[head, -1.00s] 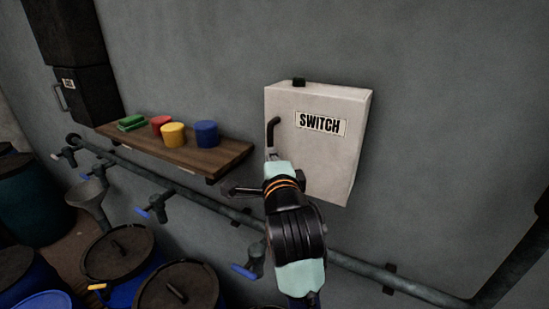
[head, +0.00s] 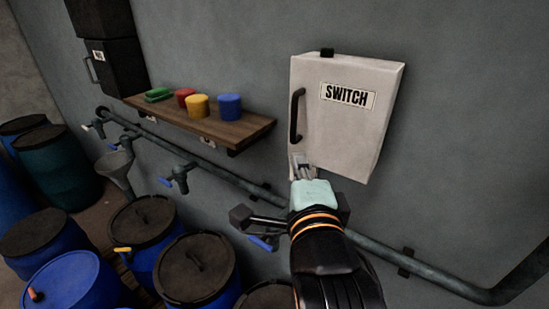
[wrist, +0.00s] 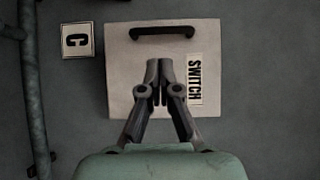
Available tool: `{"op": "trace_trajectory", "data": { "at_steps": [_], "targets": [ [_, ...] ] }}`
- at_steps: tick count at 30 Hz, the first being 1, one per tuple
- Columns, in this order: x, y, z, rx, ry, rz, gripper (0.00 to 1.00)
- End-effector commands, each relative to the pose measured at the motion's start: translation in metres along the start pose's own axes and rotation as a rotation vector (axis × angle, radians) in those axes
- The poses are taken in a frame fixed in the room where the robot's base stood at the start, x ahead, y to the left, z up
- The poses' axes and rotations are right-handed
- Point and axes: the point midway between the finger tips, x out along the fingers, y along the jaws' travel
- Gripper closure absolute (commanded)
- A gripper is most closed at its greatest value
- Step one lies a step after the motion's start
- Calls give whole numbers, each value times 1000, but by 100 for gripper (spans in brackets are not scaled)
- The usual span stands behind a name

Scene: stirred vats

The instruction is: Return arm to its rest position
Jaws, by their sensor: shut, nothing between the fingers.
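My gripper (head: 301,163) is shut and empty in the head view, in front of the lower left corner of the white switch box (head: 362,135). In the wrist view my gripper (wrist: 159,68) has its fingers together, pointing toward the box (wrist: 125,70). The box's black handle (head: 297,115) is free above the fingertips. It also shows in the wrist view (wrist: 162,31), apart from the fingers. The box door looks closed. Whether the fingertips touch the box cannot be told.
A wooden shelf (head: 238,132) at left holds a green block (head: 158,95) and red, yellow and blue cylinders. A pipe (head: 222,172) with blue-handled valves runs along the wall below. Several lidded barrels (head: 195,268) and a funnel (head: 116,172) stand at lower left. The wall at right is mostly clear.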

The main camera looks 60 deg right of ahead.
Motion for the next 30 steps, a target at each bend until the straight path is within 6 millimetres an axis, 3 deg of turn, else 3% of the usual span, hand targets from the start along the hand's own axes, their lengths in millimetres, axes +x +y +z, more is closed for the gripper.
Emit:
{"op": "trace_trajectory", "data": {
  "at_steps": [11, 14, 16, 20, 21, 24, 27, 30],
  "targets": [
    [0, 2, 4, -16, -11, 5, 100],
    [-9, 18, 36, -142, -95, 34, 100],
    [-24, 39, 76, -320, -212, 56, 100],
    [-82, 92, 164, -756, -518, 29, 100],
    [-105, 108, 187, -892, -617, -5, 100],
    [-166, 146, 231, -1201, -845, -135, 100],
    [-219, 173, 256, -1429, -1018, -291, 100],
    [-253, 190, 266, -1564, -1119, -415, 100]
  ]
}}
